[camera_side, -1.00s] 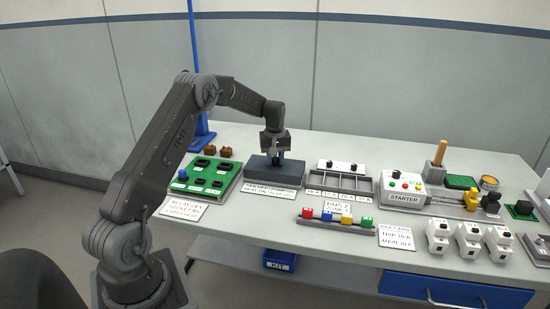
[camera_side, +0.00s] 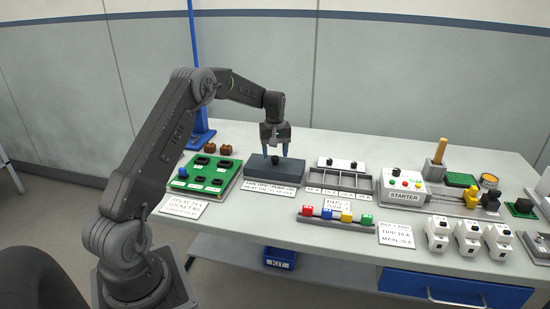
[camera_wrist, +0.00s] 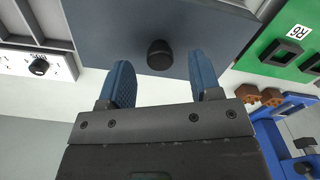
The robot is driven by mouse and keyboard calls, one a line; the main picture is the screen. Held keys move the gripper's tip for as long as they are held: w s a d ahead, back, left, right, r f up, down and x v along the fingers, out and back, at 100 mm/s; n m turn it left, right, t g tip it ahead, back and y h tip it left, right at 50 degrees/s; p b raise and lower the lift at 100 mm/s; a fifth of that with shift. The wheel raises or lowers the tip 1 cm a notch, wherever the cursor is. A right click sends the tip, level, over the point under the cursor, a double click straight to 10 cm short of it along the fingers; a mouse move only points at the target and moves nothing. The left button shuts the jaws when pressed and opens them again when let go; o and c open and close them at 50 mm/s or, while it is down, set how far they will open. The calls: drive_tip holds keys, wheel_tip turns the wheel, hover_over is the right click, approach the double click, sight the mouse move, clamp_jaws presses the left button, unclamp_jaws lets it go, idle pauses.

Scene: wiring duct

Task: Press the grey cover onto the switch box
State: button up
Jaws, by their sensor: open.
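A dark blue-grey block (camera_side: 258,172) sits at the back of the table, left of centre, with a short black knob (camera_side: 274,161) on top. It looks like the grey cover on the switch box; I cannot tell the two apart or see whether the cover is fully seated. In the wrist view the flat grey face (camera_wrist: 120,30) and its round knob (camera_wrist: 159,56) show beyond my fingers. My gripper (camera_side: 275,150) is open and empty just above the knob, its blue fingers on either side and apart from it. The block's underside is hidden.
A green socket board (camera_side: 205,176) stands close on the left, with brown parts (camera_side: 225,150) behind it. A grey compartment tray (camera_side: 340,181) is close on the right. A rail of coloured blocks (camera_side: 335,220) lies in front, and a STARTER box (camera_side: 402,189) further right.

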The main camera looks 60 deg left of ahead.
sight(276, 157)
wheel_tip(276, 157, up, 11)
idle(0.3)
drive_tip(key=s+d+r+m+t, duration=0.1)
drive_tip(key=s+d+r+m, duration=0.2)
drive_tip(key=s+d+r, duration=0.5)
drive_tip(key=s+d+r+m+t, duration=0.2)
drive_tip(key=d+r+m, duration=0.15)
drive_tip(key=d, duration=0.95)
drive_tip(key=s+d+f+m+t, duration=0.1)
drive_tip(key=s+d+f+m, duration=0.1)
drive_tip(key=s+d, duration=0.3)
drive_tip(key=s+d+f+m+t, duration=0.1)
drive_tip(key=s+d+f+m, duration=0.2)
drive_tip(key=s, duration=0.9)
drive_tip(key=d+m, duration=0.2)
drive_tip(key=d, duration=0.1)
drive_tip(key=shift+s+t, duration=0.3)
drive_tip(key=shift+s, duration=0.1)
